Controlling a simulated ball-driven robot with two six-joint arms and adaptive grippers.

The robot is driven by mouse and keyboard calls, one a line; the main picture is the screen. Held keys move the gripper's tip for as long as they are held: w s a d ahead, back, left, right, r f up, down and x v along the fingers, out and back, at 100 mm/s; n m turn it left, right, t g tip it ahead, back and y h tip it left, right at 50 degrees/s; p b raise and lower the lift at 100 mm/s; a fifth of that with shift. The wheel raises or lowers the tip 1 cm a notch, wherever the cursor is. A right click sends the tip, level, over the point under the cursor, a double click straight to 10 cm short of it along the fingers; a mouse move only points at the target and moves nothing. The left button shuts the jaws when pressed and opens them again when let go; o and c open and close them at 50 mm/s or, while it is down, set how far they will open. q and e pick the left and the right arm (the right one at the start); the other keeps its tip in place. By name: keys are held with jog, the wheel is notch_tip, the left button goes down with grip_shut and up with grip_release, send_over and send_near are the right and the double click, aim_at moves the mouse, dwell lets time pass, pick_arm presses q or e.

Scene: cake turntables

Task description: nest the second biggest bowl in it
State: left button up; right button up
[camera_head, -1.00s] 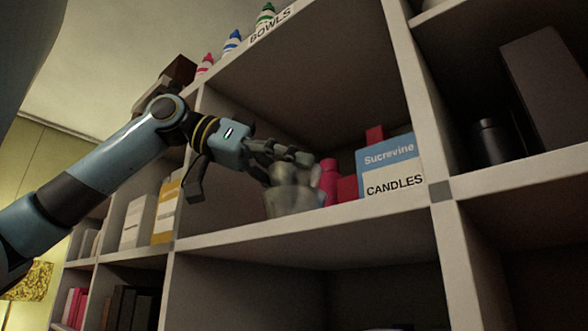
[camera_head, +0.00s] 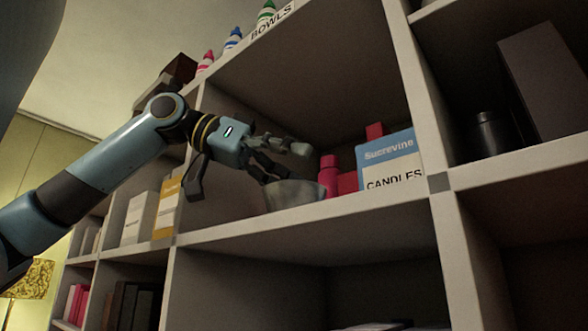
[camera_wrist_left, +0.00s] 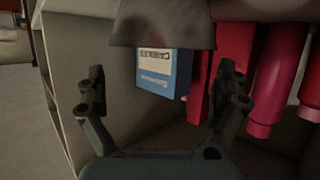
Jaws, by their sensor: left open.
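A grey metal bowl (camera_head: 296,196) stands upright on the middle shelf, near its front edge. I cannot see into it, so whether a second bowl sits inside is hidden. My left gripper (camera_head: 286,163) is open, with its fingers spread just above and behind the bowl's left rim; the lower finger overlaps the rim in the picture, and contact cannot be told. In the left wrist view, a grey bowl (camera_wrist_left: 162,24) shows at the top edge, beyond the open fingers of the left gripper (camera_wrist_left: 165,90), with nothing between them. My right gripper is not in view.
Right of the bowl stand a red bottle (camera_head: 328,177) and a blue-and-white CANDLES box (camera_head: 391,163). A BOWLS label (camera_head: 271,22) and several bottles line the shelf above. A shelf upright (camera_head: 415,90) bounds the compartment on the right.

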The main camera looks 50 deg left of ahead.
pick_arm(q)
notch_tip(320, 180, up, 7)
jog(key=p, duration=0.6)
jog(key=shift+s, duration=0.1)
dwell(0.4)
